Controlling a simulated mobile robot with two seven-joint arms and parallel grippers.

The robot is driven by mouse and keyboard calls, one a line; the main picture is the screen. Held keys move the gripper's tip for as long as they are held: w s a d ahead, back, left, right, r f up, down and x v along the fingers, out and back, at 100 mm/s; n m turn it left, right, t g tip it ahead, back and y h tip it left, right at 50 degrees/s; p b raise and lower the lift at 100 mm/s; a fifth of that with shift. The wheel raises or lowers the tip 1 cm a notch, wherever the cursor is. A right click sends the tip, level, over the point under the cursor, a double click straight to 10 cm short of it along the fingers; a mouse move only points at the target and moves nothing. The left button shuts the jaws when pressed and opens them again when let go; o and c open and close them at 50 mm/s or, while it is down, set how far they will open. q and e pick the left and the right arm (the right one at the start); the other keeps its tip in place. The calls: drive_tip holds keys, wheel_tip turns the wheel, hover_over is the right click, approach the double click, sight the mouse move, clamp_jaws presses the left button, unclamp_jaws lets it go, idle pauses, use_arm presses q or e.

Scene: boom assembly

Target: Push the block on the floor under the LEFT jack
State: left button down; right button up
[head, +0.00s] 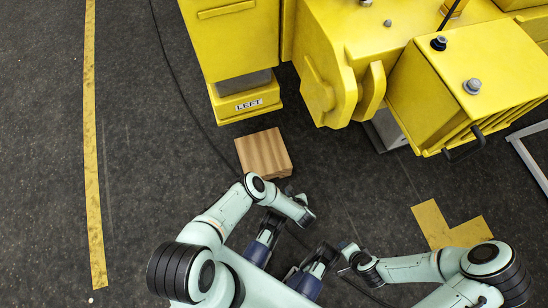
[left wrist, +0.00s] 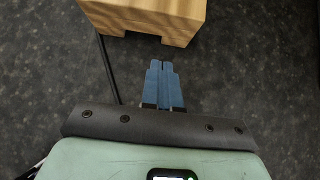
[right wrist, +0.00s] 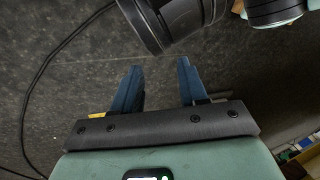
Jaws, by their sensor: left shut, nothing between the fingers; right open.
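The wooden block (head: 264,153) lies on the dark floor just in front of the LEFT jack (head: 232,109), slightly right of its label, with a narrow strip of floor between them. The jack hangs from the yellow machine. In the left wrist view the block (left wrist: 150,14) fills the top, with a notch in its underside. My left gripper (left wrist: 163,64) is shut and empty, its fingertips pointing at the block's near side with a small gap showing. In the head view its fingers are mostly hidden by the arm. My right gripper (right wrist: 157,68) is open and empty, away from the block.
A black cable (head: 180,92) runs along the floor left of the jack and past the block. A yellow floor line (head: 92,150) lies at the left and yellow tape (head: 450,232) at the right. The machine's yellow box (head: 465,80) overhangs the right.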

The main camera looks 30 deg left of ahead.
use_arm(q)
drive_tip(key=b, duration=0.6)
approach(277, 173)
drive_tip(key=shift+n, duration=0.4)
drive_tip(key=shift+x, duration=2.9)
use_arm(e)
drive_tip(key=s+d+f+g, duration=0.2)
drive_tip(key=s+f, duration=0.4)
drive_tip(key=f, duration=0.3)
drive_tip(key=shift+s+d+m+g, duration=0.15)
drive_tip(key=shift+d+m+g, duration=0.15)
use_arm(q)
drive_tip(key=shift+a, duration=0.1)
